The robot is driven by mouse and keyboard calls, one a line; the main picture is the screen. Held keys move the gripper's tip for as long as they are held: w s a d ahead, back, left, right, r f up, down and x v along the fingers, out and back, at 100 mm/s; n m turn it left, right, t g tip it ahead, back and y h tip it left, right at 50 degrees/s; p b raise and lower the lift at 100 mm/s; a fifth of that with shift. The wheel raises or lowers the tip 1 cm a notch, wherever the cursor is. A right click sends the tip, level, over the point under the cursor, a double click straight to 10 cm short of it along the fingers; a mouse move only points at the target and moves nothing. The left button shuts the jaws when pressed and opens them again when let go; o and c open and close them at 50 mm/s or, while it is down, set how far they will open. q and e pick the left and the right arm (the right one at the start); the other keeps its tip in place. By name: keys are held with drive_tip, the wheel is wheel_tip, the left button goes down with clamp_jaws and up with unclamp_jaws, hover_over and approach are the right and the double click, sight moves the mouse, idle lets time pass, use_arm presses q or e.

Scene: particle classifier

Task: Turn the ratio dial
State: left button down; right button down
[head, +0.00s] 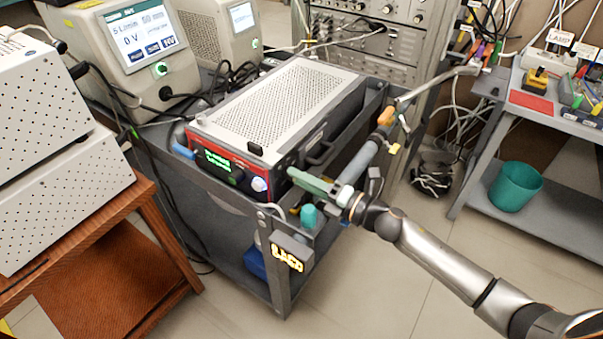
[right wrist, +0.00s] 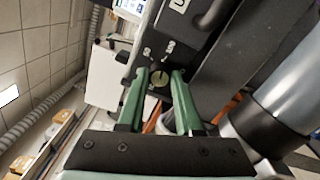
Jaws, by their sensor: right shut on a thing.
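My right gripper (head: 296,175) has green fingers and reaches the front end of a dark unit beside the red-fronted instrument on the cart. In the right wrist view its fingertips (right wrist: 160,76) stand on both sides of a small round dial (right wrist: 158,80) on the dark panel (right wrist: 172,55); I take this for the ratio dial. The gripper is shut on it. The dial's pointer and markings are too small to read. In the head view the fingers hide the dial. My left gripper is not in view.
The red-fronted instrument (head: 224,172), with a green display and a pale knob, is left of the gripper. A grey tube (head: 357,162) runs close beside it. A small lit display box (head: 289,252) hangs at the cart's (head: 225,215) front corner. The floor in front is clear.

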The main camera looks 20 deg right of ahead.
drive_tip(key=shift+m+p, duration=0.4)
drive_tip(key=shift+m, duration=0.5)
drive_tip(key=c, duration=0.6)
unclamp_jaws()
drive_tip(key=shift+s, duration=0.1)
drive_tip(key=b+v, duration=0.1)
drive_tip(key=v, duration=1)
drive_tip(key=shift+s+d, duration=0.35)
drive_tip(key=shift+s, duration=0.1)
